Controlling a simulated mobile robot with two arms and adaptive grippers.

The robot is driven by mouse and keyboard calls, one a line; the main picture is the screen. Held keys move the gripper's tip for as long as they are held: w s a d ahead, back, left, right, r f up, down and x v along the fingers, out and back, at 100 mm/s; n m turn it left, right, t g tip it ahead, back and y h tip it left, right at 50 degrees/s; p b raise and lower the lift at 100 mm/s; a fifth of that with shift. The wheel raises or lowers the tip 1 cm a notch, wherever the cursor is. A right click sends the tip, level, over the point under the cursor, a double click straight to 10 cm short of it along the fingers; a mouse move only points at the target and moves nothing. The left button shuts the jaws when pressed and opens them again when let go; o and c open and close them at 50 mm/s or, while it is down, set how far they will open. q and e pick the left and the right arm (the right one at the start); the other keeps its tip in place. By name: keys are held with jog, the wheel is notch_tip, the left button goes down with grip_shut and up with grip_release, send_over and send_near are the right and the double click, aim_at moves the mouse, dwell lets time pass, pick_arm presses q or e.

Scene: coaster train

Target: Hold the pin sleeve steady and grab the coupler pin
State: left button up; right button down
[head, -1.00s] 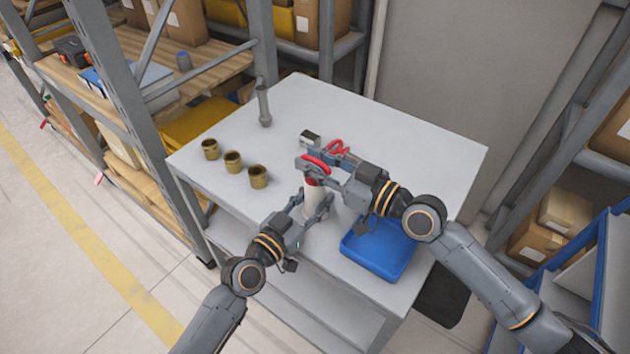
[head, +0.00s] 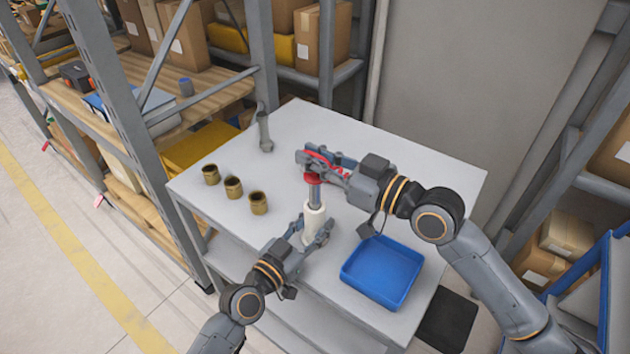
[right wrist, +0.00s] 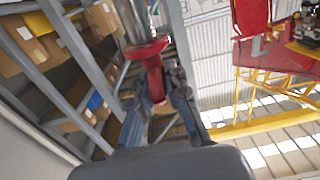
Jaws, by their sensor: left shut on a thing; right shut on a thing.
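The coupler pin (head: 315,192) has a red top and a grey shaft, and is upright directly above the sleeve. My right gripper (head: 314,172) is shut on its red top. A length of shaft shows above the sleeve; I cannot tell whether its lower end is still inside. In the right wrist view, the red part of the pin (right wrist: 153,72) sits between my right gripper's fingers.
A blue tray (head: 382,272) lies on the table right of the sleeve. Several brown cups, including one (head: 258,203), stand at the left. A grey upright part (head: 264,132) stands at the back. Shelving flanks the table.

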notch_tip(320, 180, up, 11)
jog(key=shift+f, duration=0.15)
pick_arm(q)
jog(key=o, duration=1.3)
jog(key=shift+s+a, duration=0.1)
